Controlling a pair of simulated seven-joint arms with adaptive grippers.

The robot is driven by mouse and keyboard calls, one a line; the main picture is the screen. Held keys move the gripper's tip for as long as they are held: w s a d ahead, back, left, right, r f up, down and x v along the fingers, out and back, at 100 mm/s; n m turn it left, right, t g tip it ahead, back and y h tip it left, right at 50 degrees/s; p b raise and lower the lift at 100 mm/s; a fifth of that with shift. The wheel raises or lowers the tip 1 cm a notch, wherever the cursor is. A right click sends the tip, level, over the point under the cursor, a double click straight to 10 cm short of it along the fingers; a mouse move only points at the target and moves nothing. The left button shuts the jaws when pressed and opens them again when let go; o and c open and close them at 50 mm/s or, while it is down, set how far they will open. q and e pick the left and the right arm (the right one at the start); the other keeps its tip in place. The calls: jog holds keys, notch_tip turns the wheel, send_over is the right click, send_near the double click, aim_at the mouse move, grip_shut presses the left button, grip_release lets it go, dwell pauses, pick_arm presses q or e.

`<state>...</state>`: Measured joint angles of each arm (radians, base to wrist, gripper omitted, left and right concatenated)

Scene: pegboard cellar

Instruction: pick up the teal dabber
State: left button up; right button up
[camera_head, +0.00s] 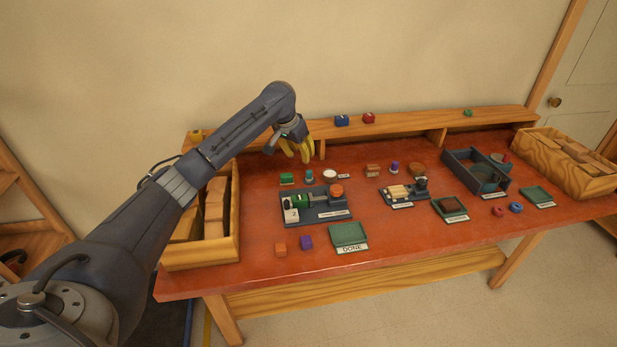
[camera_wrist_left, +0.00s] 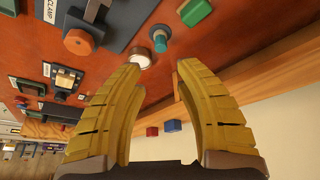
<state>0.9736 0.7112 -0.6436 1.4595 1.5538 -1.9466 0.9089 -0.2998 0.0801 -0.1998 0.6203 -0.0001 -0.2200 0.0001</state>
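The teal dabber (camera_head: 309,176) stands on the red bench top, between a green block and a white round item. In the left wrist view the teal dabber (camera_wrist_left: 160,40) shows as a teal knob with a wider round end, beyond my fingertips. My left gripper (camera_head: 298,150) hangs over the back of the bench, behind and above the dabber, and apart from it. Its yellow fingers (camera_wrist_left: 159,70) are spread with nothing between them. My right gripper is in neither view.
Close neighbours are the green block (camera_head: 287,179) and white round item (camera_head: 330,175). A dark clamp fixture (camera_head: 325,217) stands in front. A wooden shelf (camera_head: 400,127) runs along the back, bearing blue and red blocks. A wooden bin (camera_head: 205,253) flanks the left end.

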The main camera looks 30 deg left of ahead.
aim_at(308, 172)
pick_arm(q)
jog(key=x, duration=1.4)
jog(key=shift+w, duration=0.15)
grip_shut()
